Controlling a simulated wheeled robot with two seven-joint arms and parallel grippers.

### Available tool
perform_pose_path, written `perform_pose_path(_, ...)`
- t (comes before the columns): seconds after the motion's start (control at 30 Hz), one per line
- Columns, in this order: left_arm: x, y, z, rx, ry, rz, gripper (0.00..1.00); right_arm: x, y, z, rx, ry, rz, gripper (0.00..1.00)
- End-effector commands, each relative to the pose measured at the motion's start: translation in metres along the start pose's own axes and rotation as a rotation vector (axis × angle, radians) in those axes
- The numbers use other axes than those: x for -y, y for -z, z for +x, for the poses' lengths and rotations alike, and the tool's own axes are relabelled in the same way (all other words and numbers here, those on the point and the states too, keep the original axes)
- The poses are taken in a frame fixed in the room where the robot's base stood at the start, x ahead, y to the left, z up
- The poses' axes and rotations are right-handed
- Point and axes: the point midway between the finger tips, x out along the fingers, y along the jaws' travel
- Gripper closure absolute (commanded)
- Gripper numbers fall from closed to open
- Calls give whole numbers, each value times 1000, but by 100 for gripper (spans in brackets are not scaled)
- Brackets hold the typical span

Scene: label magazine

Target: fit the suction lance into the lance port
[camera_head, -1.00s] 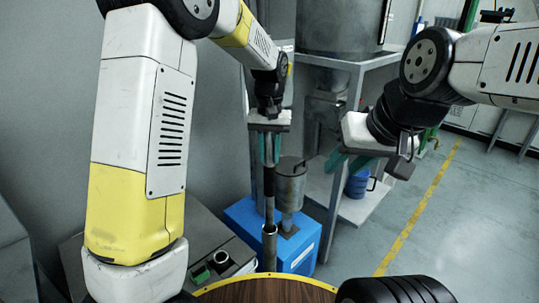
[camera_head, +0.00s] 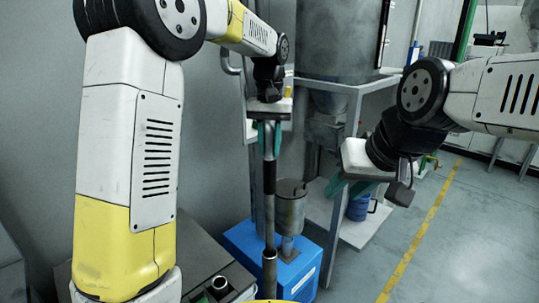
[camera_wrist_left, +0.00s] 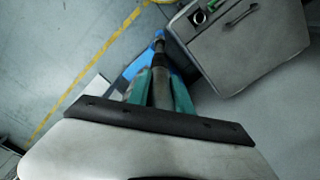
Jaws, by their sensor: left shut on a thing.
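The suction lance (camera_head: 269,215) is a long upright rod with a dark upper part and a wider metal sleeve low down. My left gripper (camera_head: 268,140) is shut on its upper end with teal fingers. In the left wrist view the lance (camera_wrist_left: 159,50) points away from the teal fingers (camera_wrist_left: 160,88). A round, dark-centred opening, seemingly the lance port (camera_head: 220,283), is on top of a grey cabinet, left of the lance. It also shows in the left wrist view (camera_wrist_left: 199,17). The lance is apart from it. My right gripper (camera_head: 348,188) is open and empty at the right.
The grey cabinet (camera_head: 190,262) has a handle (camera_wrist_left: 240,14) in the left wrist view. Behind the lance stand a blue box (camera_head: 242,238) and a metal canister (camera_head: 290,212). A metal frame (camera_head: 343,135) with a blue container (camera_head: 358,206) stands further right. Floor at right is clear.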

Motion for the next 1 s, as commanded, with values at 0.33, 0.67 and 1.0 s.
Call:
perform_pose_path(0.33,0,1,-35,-3,-1,0,100,0,0,0,0,0,0,64)
perform_pose_path(0.67,0,1,-66,-3,0,0,100,0,0,0,0,0,0,64)
perform_pose_path(1.0,0,1,-100,-3,0,0,100,0,0,0,0,0,0,64)
